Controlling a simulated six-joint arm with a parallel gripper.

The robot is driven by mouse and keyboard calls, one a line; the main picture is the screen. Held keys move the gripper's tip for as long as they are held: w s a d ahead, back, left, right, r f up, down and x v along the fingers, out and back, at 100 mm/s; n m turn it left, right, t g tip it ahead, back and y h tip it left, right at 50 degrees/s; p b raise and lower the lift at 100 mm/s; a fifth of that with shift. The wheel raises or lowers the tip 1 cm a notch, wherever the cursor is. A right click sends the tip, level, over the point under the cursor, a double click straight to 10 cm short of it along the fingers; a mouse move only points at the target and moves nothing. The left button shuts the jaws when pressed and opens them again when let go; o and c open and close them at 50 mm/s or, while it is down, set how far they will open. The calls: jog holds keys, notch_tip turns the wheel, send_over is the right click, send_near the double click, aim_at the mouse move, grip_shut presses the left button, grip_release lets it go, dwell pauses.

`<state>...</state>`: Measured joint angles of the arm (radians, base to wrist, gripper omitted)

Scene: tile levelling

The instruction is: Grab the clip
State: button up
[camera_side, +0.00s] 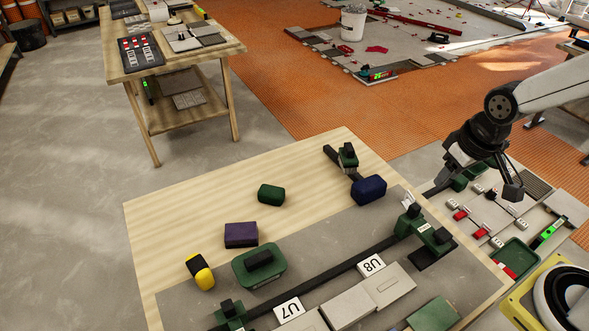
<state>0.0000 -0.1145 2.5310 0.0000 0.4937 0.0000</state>
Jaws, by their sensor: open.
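My gripper (484,182) is at the right, pointing down above a grey work area with its dark jaws apart and nothing seen between them. Several small white and red pieces lie below and around it, such as a red-and-white piece (461,214) and another (480,233). They look like levelling clips and wedges, but they are too small to tell apart. The gripper looks raised above them; its exact height cannot be told. Part of the area behind the jaws is hidden.
A wooden table (160,215) in front holds a green block (271,194), purple block (241,235), blue block (369,189), yellow-black piece (200,272) and green-based fixtures. A green tray (514,258) and green level (549,233) lie right of the small pieces.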

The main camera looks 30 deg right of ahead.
jog(key=w+d+r+m+t+y, duration=0.1)
jog(key=w+d+m+t+y, duration=0.25)
jog(key=d+y, duration=0.5)
jog(key=w+d+m+t+y, duration=0.3)
jog(key=d+t+y, duration=0.1)
jog(key=d+y, duration=0.4)
jog(key=h, duration=0.2)
send_near(411, 196)
jog(key=shift+y, duration=0.25)
jog(key=shift+w+d+f+x, duration=0.1)
jog(key=shift+f+x, duration=0.05)
jog(key=shift+x, duration=1.2)
jog(key=shift+w+d+f+x, duration=0.1)
jog(key=shift+f+x, duration=0.1)
jog(key=shift+x, duration=1.15)
jog(key=shift+w+f+x, duration=0.15)
jog(key=shift+x, duration=1.2)
